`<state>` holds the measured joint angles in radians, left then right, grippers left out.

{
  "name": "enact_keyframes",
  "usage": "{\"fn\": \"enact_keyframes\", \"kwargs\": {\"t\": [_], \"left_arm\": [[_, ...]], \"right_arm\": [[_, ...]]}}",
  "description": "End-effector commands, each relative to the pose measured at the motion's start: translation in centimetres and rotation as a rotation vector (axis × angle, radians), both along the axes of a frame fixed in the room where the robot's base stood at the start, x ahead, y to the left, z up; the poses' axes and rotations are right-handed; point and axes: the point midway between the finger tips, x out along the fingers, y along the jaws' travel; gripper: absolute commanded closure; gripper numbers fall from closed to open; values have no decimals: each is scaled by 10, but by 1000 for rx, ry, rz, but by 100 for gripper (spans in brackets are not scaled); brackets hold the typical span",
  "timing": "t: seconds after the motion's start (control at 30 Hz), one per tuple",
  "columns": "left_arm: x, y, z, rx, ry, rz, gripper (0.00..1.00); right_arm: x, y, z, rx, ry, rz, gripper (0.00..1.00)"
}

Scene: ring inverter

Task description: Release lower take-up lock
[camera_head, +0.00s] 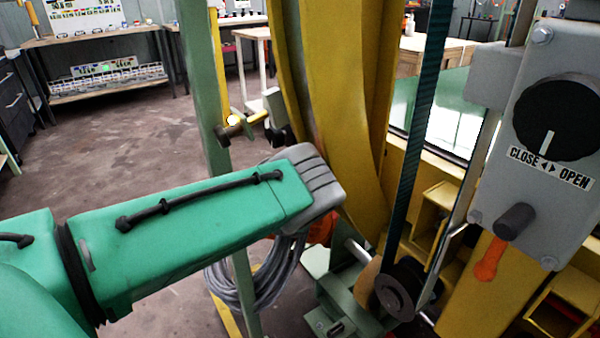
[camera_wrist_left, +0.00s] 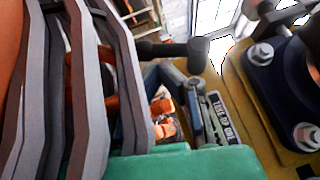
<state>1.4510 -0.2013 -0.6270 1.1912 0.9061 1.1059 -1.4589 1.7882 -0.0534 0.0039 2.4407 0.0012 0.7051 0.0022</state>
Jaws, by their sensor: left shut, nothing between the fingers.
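In the left wrist view, a label (camera_wrist_left: 224,117) that seems to read "TAKE UP" and a further unclear word sits on a grey bracket. A dark lever with a thick round end (camera_wrist_left: 196,52) lies beside it; I cannot tell for sure that it is the lower take-up lock. My left gripper (camera_wrist_left: 85,90) is shut and empty, its grey fingers at the left of that view, close to the lever. Whether they touch it is unclear. In the head view, the left gripper (camera_head: 318,185) shows as a grey ridged end before the yellow ring; its fingertips are hidden.
A grey control box (camera_head: 555,205) with a CLOSE/OPEN dial (camera_head: 558,117) and orange lever (camera_head: 488,257) stands right. A dark belt (camera_head: 415,150) runs down to a black pulley (camera_head: 398,290). A green post (camera_head: 205,80) and coiled cable (camera_head: 262,280) are near my arm. Floor at left is open.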

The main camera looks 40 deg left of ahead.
Motion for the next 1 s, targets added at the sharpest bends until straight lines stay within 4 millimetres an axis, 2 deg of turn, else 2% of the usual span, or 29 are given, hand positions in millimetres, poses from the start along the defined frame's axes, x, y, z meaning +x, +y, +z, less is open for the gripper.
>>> {"fn": "enact_keyframes", "kwargs": {"t": [0.37, 0.47, 0.8, 1.0], "left_arm": [[-8, -7, 1, 11, 8, 9, 100], [-17, -14, -1, 11, 7, 5, 100], [-73, -48, -12, 3, -2, -9, 100], [-91, -63, -14, 4, -6, -14, 100]], "right_arm": [[-1, -1, 1, 3, -3, 1, 100], [-1, 0, 1, 1, -4, 1, 100], [-1, 1, 2, -2, -4, 1, 100], [-1, 0, 1, 2, -4, 2, 100]]}}
